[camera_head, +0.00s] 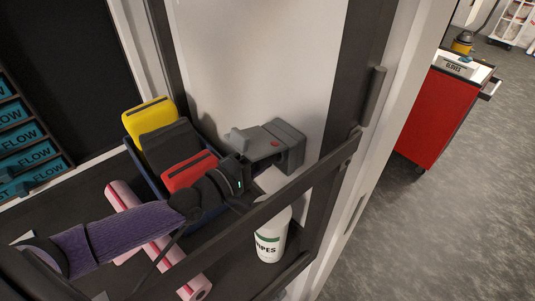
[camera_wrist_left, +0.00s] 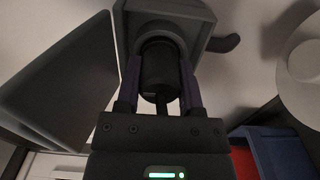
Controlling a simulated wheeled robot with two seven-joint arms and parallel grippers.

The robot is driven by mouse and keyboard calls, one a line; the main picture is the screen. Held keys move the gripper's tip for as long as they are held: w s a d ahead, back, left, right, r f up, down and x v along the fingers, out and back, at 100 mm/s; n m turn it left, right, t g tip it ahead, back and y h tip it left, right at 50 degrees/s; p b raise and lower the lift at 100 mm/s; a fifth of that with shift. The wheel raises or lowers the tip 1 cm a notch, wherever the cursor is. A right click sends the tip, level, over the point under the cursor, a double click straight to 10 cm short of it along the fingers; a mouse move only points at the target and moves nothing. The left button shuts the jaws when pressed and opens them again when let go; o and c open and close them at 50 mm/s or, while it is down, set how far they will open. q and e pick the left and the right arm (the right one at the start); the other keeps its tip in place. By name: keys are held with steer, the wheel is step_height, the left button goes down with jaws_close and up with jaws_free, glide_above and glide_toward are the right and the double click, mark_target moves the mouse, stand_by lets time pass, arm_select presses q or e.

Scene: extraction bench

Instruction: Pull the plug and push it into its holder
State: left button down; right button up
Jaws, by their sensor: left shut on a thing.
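In the left wrist view the fingers of my left gripper (camera_wrist_left: 158,84) are closed on both sides of a dark cylindrical plug (camera_wrist_left: 158,66). The plug's far end meets the collar; how deep it sits I cannot tell. In the head view the plug is hidden. My right gripper is not in view.
A blue bin (camera_head: 134,148) holding yellow, dark and red packs stands left of the gripper. A white wipes tub (camera_head: 270,242) is below the fixture. Pink rolls (camera_head: 123,196) lie under my arm. A dark frame bar (camera_head: 300,187) crosses in front.

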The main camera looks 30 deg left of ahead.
arm_select(q)
steer(key=shift+p+v, duration=0.7)
steer(key=shift+v, duration=1.95)
steer(key=b+x, duration=0.1)
steer(key=x, duration=0.3)
steer(key=shift+w+d, duration=0.1)
steer(key=shift+w, duration=0.2)
steer(key=shift+s, duration=0.1)
